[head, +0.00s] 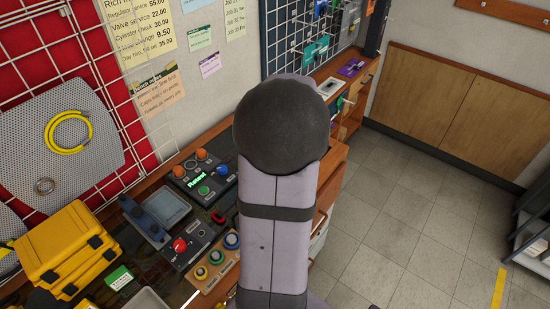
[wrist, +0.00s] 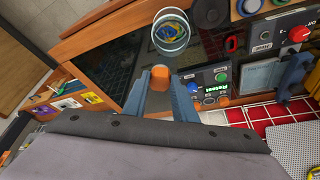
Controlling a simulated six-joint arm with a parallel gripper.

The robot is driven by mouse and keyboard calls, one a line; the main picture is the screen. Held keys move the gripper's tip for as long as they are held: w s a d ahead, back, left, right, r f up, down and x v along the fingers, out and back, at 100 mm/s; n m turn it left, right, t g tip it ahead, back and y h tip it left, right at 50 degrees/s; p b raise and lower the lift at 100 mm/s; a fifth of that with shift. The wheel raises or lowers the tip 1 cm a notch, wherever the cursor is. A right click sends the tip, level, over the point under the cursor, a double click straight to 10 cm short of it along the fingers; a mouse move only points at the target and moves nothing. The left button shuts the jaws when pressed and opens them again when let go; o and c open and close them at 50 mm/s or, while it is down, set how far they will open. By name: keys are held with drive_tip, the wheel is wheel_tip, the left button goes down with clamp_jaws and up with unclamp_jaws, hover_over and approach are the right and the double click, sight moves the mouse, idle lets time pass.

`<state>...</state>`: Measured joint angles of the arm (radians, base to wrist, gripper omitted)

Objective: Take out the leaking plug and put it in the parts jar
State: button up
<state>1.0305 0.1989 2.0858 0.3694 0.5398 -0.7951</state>
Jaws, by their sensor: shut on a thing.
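My gripper (wrist: 159,80) is shut on an orange plug (wrist: 159,76), held between its two blue-grey fingers in the wrist view. A round clear jar (wrist: 171,32) with blue and yellow bits inside appears just beyond the plug; the plug is seen apart from it. The dark test panel (wrist: 203,98) lies to the right of the fingers, with a lit green display that seems to read "Retest". In the head view the panel (head: 207,188) shows orange plugs, a green button and a blue one. There my arm hides the gripper, the held plug and the jar.
A panel with a red knob (head: 179,246), a board of coloured rings (head: 202,272), a grey tray (head: 168,206) and stacked yellow cases (head: 62,245) crowd the bench. A wire grid (head: 303,35) with hanging tools stands behind.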

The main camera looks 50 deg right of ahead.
drive_tip(key=shift+f+b, duration=1.4)
drive_tip(key=shift+f, duration=0.75)
drive_tip(key=o, duration=1.1)
drive_tip(key=shift+r, duration=0.15)
drive_tip(key=b+v, duration=0.1)
drive_tip(key=v, duration=0.6)
drive_tip(key=shift+b, duration=0.35)
drive_tip(key=shift+s, duration=0.1)
